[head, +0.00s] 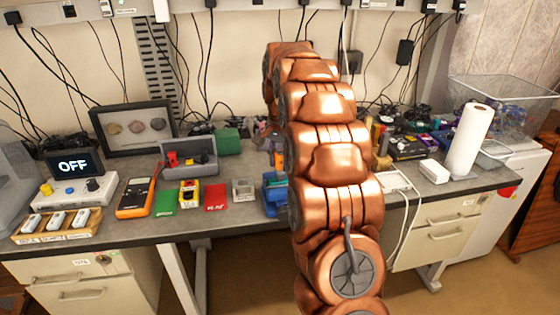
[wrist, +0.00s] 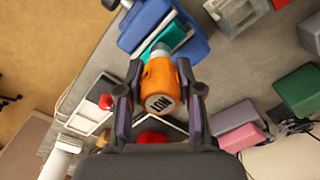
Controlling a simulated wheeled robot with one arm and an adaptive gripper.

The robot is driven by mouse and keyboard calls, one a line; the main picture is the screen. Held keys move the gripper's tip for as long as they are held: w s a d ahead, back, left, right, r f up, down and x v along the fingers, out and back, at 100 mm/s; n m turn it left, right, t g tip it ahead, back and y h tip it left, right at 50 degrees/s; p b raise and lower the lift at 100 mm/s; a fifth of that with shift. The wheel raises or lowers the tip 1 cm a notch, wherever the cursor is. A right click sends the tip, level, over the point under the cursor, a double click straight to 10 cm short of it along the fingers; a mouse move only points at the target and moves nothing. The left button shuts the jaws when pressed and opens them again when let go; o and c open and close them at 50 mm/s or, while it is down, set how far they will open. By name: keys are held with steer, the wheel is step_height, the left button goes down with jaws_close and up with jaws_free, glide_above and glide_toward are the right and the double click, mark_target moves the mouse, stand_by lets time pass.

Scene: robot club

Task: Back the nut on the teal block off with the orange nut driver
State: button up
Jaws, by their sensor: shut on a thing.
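My gripper (wrist: 160,68) is shut on the orange nut driver (wrist: 158,88), with a finger on each side of its handle; lettering shows on the round end cap. The teal block (wrist: 176,36) sits in a blue holder (wrist: 134,34) beyond the driver. The driver's far end points at the teal block. The nut is hidden behind the driver, so I cannot tell whether the driver's tip touches it. In the head view, the orange driver (head: 279,161) shows as a small patch above the blue holder (head: 270,201), partly covered by my arm.
Left on the bench (head: 225,219) are a grey bin (head: 205,158), a red card (head: 215,197), a grey open block (head: 243,190) and an orange multimeter (head: 137,196). A paper towel roll (head: 468,140) stands at right. The holder is near the front edge.

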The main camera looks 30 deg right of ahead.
steer(key=shift+f, duration=0.2)
stand_by(0.6)
steer(key=o, duration=1.1)
steer(key=shift+c, duration=0.2)
